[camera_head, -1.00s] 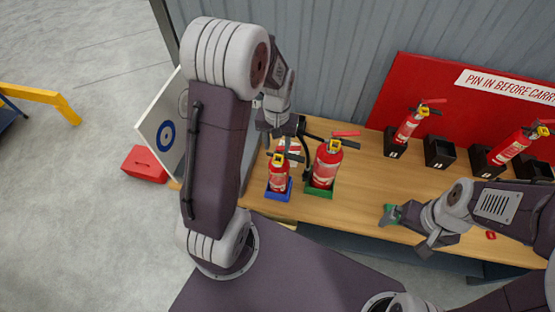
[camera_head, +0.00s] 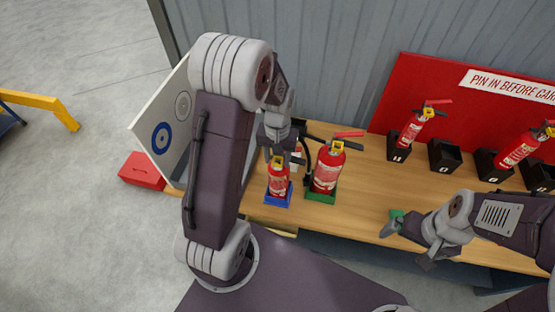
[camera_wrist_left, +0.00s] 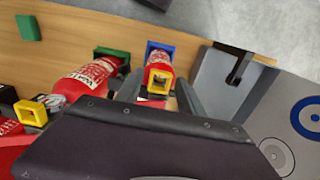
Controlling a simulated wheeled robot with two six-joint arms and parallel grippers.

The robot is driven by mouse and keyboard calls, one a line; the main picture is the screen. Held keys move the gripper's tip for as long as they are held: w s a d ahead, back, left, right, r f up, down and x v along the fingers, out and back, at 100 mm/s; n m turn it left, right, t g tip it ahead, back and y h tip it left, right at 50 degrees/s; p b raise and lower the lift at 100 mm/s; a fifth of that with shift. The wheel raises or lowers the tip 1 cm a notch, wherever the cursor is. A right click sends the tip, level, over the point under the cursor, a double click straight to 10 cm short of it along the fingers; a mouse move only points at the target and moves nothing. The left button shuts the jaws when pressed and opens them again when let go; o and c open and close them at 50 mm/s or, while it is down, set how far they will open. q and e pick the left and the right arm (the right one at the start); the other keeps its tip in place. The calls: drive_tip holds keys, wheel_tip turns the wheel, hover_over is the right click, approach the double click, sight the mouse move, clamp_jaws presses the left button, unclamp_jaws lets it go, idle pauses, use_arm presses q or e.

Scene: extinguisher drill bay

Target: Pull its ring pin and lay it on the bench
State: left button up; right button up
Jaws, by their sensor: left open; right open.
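A small red extinguisher (camera_head: 278,183) stands upright in a blue holder (camera_head: 278,201) on the wooden bench (camera_head: 350,215). Its yellow square ring pin (camera_wrist_left: 160,76) shows in the left wrist view. My left gripper (camera_head: 281,152) is open at the extinguisher's top, its fingers (camera_wrist_left: 165,92) on either side of the yellow ring in that view. I cannot tell whether they touch it. A larger red extinguisher (camera_head: 327,170) stands just to the right in a green holder (camera_head: 321,197). My right gripper (camera_head: 408,246) is open and empty by the bench's front edge.
Two more extinguishers (camera_head: 411,127) (camera_head: 517,151) stand in black holders at the back right, beside an empty black holder (camera_head: 443,155). A green block (camera_head: 397,214) lies near my right gripper. A target board (camera_head: 165,125) and red box (camera_head: 141,171) are at left. The bench's middle is clear.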

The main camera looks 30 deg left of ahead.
use_arm(q)
clamp_jaws()
drive_tip(key=shift+s+d+f, duration=0.1)
drive_tip(key=shift+s+d, duration=0.1)
drive_tip(key=shift+s, duration=0.65)
drive_tip(key=shift+s+d+r, duration=0.1)
drive_tip(key=shift+s+d, duration=0.15)
drive_tip(key=shift+s, duration=0.65)
drive_tip(key=shift+s+d+f, duration=0.1)
drive_tip(key=shift+s+d, duration=0.1)
drive_tip(key=shift+s, duration=0.65)
drive_tip(key=shift+s+d+b, duration=0.15)
drive_tip(key=shift+s+b, duration=0.05)
drive_tip(key=shift+s, duration=0.45)
drive_tip(key=shift+s+d+b, duration=0.15)
drive_tip(key=shift+s, duration=0.5)
